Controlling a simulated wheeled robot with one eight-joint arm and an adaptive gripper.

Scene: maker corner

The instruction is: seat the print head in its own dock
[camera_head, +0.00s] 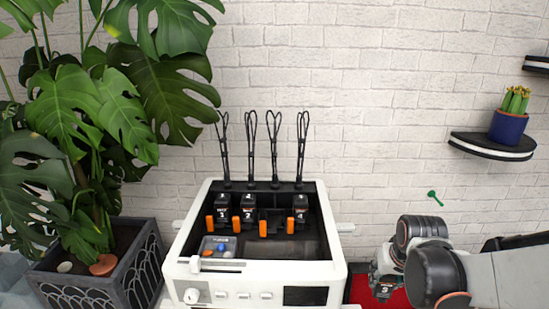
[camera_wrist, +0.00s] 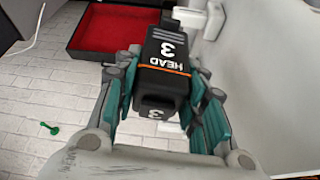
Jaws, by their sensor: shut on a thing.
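The print head marked HEAD 3 (camera_wrist: 163,68) is black with an orange line. My gripper (camera_wrist: 165,90) is shut on it, with teal-padded fingers on both sides. In the head view the print head (camera_head: 384,291) hangs at the lower right, outside the white printer (camera_head: 188,243). The gripper there is partly hidden by my arm. Inside the printer, three black heads sit in a row: head 1 (camera_head: 222,208), head 2 (camera_head: 248,208) and a right-hand head (camera_head: 300,208). An empty dock (camera_head: 271,217) shows between the second and the right-hand head, with orange levers along the row.
A red-lined black tray (camera_wrist: 112,32) lies near the held head. Several black cable loops (camera_head: 250,150) rise behind the docks. A large plant (camera_head: 80,130) stands left of the printer. A cactus shelf (camera_head: 492,147) is on the brick wall. A small green object (camera_head: 434,197) also shows.

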